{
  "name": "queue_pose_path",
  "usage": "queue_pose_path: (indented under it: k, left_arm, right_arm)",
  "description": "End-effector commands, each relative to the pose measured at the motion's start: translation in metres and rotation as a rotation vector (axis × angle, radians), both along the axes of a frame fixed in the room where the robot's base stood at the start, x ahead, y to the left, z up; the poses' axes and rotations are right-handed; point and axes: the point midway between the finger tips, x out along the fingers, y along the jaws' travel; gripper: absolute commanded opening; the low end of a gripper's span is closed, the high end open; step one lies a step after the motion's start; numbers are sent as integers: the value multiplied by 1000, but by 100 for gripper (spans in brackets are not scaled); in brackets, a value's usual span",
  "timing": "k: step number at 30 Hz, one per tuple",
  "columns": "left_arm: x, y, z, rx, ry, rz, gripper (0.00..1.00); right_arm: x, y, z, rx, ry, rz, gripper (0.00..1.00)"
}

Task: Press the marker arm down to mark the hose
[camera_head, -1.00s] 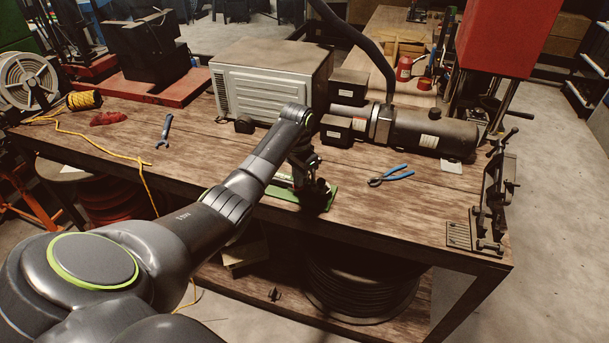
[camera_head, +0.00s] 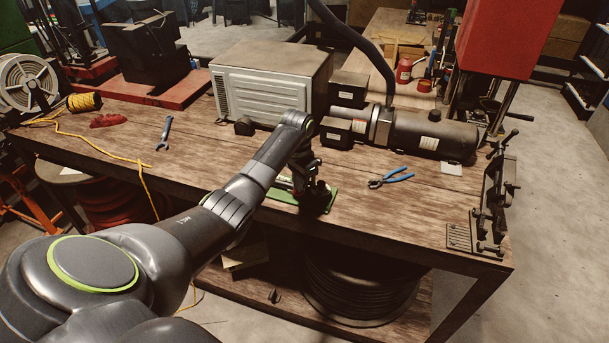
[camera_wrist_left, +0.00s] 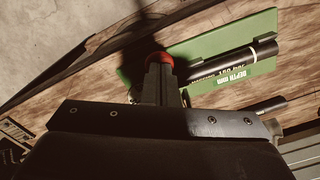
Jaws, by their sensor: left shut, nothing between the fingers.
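The green marking plate (camera_head: 284,193) lies on the workbench near its front edge, partly hidden behind my left arm. A red knob (camera_wrist_left: 159,57), apparently the end of the marker arm, shows at my fingertips. The rest of the marker arm is hidden or too dark to make out. My left gripper (camera_head: 317,197) points down over the plate. Its fingers (camera_wrist_left: 163,82) are shut and empty, against or just above the knob; I cannot tell which.
Blue-handled pliers (camera_head: 391,177) lie right of the plate. A black clamp fixture (camera_head: 490,205) stands at the bench's right end. The crimper cylinder (camera_head: 430,133) and a grey box unit (camera_head: 265,85) stand behind.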

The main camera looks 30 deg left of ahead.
Motion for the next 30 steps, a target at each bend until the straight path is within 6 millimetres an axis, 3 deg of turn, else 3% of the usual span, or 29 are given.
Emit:
queue_pose_path:
  k: [7,30]
  left_arm:
    - [0,0,25,0,1,0,0]
    - [0,0,83,1,-1,1,0]
  right_arm:
    - [0,-1,26,-1,0,0,36]
    - [0,-1,21,-1,0,1,36]
